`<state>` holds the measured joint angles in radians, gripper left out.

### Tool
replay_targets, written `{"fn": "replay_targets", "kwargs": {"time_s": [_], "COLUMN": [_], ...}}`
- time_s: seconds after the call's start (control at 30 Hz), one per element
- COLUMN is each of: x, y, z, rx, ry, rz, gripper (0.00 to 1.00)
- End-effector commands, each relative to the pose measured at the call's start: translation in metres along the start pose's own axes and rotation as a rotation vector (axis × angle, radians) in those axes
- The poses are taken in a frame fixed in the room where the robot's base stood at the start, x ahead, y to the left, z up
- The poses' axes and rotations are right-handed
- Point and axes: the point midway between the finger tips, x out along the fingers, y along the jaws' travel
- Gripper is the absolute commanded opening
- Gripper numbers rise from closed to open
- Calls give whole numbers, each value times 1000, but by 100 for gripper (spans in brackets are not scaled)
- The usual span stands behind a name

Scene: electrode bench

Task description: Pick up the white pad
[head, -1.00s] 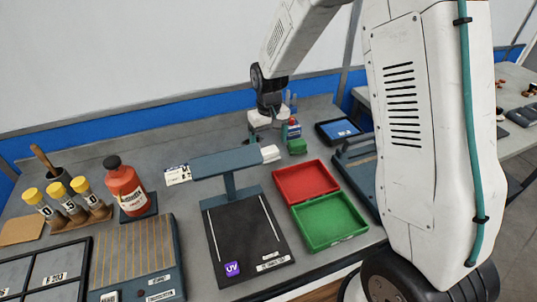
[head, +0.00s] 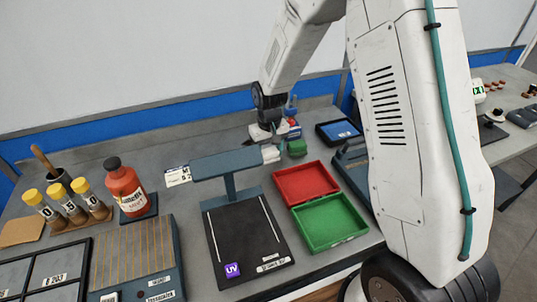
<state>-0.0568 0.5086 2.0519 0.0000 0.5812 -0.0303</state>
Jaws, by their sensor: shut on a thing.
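The white pad (head: 271,154) shows as a small pale piece just past the right end of the blue-grey overhead bar, partly hidden by that bar. My gripper (head: 270,142) points down at the back of the bench, right above the pad, and is shut on it. The fingertips are small and partly hidden here. I cannot tell whether the pad is clear of the bench.
The overhead bar (head: 226,164) stands close in front of my gripper, over a black plate (head: 245,235). A green block (head: 297,147) is close on the right. Red (head: 305,182) and green (head: 330,223) trays lie in front. A red bottle (head: 125,187) stands left.

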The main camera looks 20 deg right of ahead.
Motion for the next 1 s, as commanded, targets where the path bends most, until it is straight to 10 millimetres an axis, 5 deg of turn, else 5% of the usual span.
{"fn": "replay_targets", "kwargs": {"time_s": [0.23, 0.43, 1.0], "x": [-10, -40, -48], "y": [0, 0, 84], "z": [-1, -1, 94], "rx": [0, 0, 4], "ry": [3, 5, 1], "rz": [0, 0, 0], "gripper": [33, 33, 33]}}
